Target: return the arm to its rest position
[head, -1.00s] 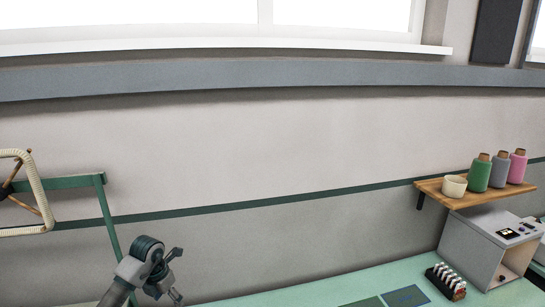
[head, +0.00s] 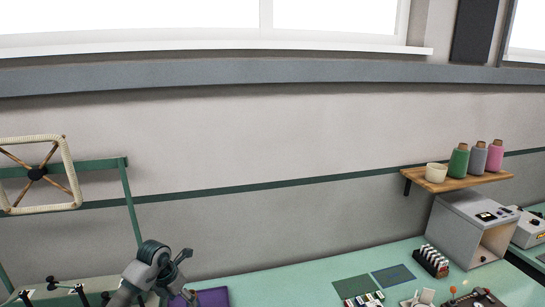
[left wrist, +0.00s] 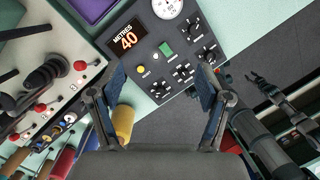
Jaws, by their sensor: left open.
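My left gripper (head: 187,276) is at the lower left of the head view, with its fingers apart, above the bench's near left side. In the left wrist view the same gripper (left wrist: 160,86) is open, its two blue-padded fingers wide apart with nothing held between them. Beyond the fingers is a dark control panel (left wrist: 150,62) with an orange display reading "METRES 40", knobs and a green switch. A dark jointed arm part with a gripper-like end (left wrist: 263,86) shows at the right of the left wrist view. I cannot tell its jaw state.
The green bench (head: 270,280) runs along the wall. A grey box (head: 470,228) and a rack of white-topped pieces (head: 431,262) stand at right, under a wooden shelf (head: 455,181) with cones. A corded frame (head: 68,170) is at left.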

